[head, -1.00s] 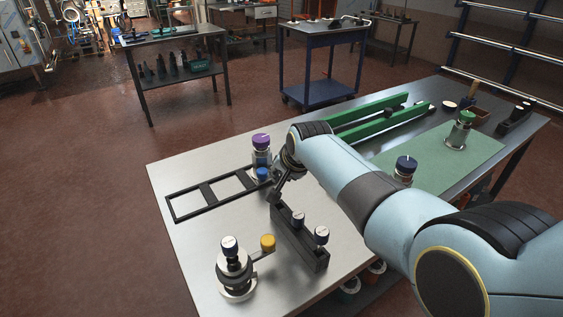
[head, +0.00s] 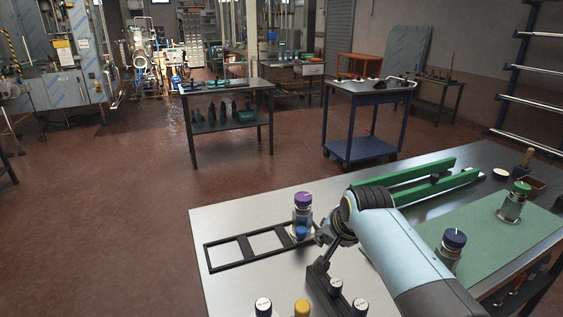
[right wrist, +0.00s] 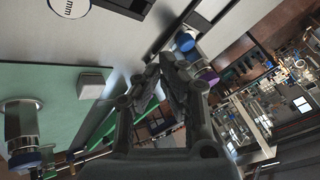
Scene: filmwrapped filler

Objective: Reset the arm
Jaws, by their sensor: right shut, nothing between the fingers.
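My right gripper (head: 322,240) is shut and empty above the steel table (head: 225,222), beside the purple-capped bottle (head: 303,205). Its shut fingers also show in the right wrist view (right wrist: 170,75). A blue cap (head: 301,232) sits low in front of that bottle. The flat black frame (head: 243,248) lies to the left of the gripper. My right forearm comes in from the lower right and hides part of the table. My left gripper is not in view.
A green mat (head: 480,235) on the right carries a navy-capped bottle (head: 453,243) and a green-capped bottle (head: 513,202). A green rail (head: 425,180) lies behind my arm. Dark and yellow caps (head: 302,308) show at the bottom edge.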

